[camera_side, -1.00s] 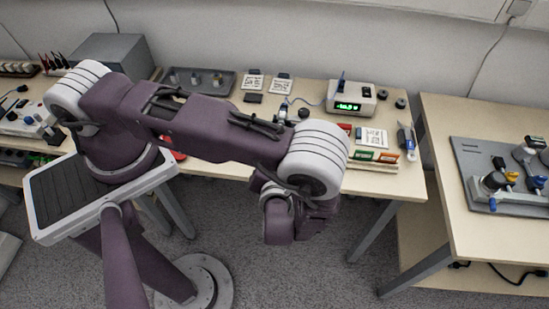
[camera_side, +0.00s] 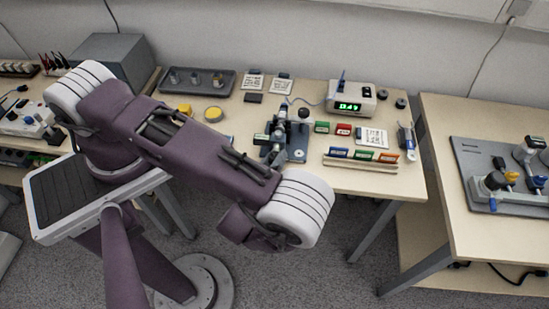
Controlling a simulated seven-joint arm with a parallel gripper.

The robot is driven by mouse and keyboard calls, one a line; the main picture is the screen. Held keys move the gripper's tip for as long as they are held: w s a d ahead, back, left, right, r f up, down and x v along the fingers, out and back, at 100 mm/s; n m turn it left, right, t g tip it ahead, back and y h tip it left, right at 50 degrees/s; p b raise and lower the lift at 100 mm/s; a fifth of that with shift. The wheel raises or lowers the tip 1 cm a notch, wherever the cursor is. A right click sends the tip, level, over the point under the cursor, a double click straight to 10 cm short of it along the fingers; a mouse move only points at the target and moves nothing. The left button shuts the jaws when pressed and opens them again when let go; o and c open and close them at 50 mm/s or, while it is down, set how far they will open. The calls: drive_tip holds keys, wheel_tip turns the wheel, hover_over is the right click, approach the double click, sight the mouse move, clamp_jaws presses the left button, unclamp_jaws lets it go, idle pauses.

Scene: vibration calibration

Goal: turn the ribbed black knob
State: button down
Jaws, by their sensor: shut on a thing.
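A small dark stand (camera_side: 284,148) with a grey base is on the bench, right of my arm. A round black knob (camera_side: 304,113) shows at its upper right; ribs are too small to make out. Two more round black pieces, one upper (camera_side: 382,94) and one lower (camera_side: 401,103), lie right of the display box. I cannot tell which of these is the ribbed knob. My arm crosses the middle of the view, and my gripper is hidden behind or below its links.
A white box with a green display (camera_side: 350,98) stands behind the stand, a cable beside it. Coloured blocks in a rack (camera_side: 362,158), a grey tray (camera_side: 195,82) and a yellow round piece (camera_side: 213,114) are on the bench. A second table (camera_side: 440,130) stands right, past a gap.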

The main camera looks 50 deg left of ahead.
drive_tip(key=n+t, duration=0.1)
drive_tip(key=n, duration=0.1)
drive_tip(key=shift+n+h, duration=0.3)
drive_tip(key=shift+h, duration=0.1)
drive_tip(key=shift+n+t, duration=0.9)
drive_tip(key=shift+n, duration=0.4)
drive_tip(key=c, duration=1.1)
unclamp_jaws()
drive_tip(key=shift+c, duration=0.2)
drive_tip(key=v, duration=0.7)
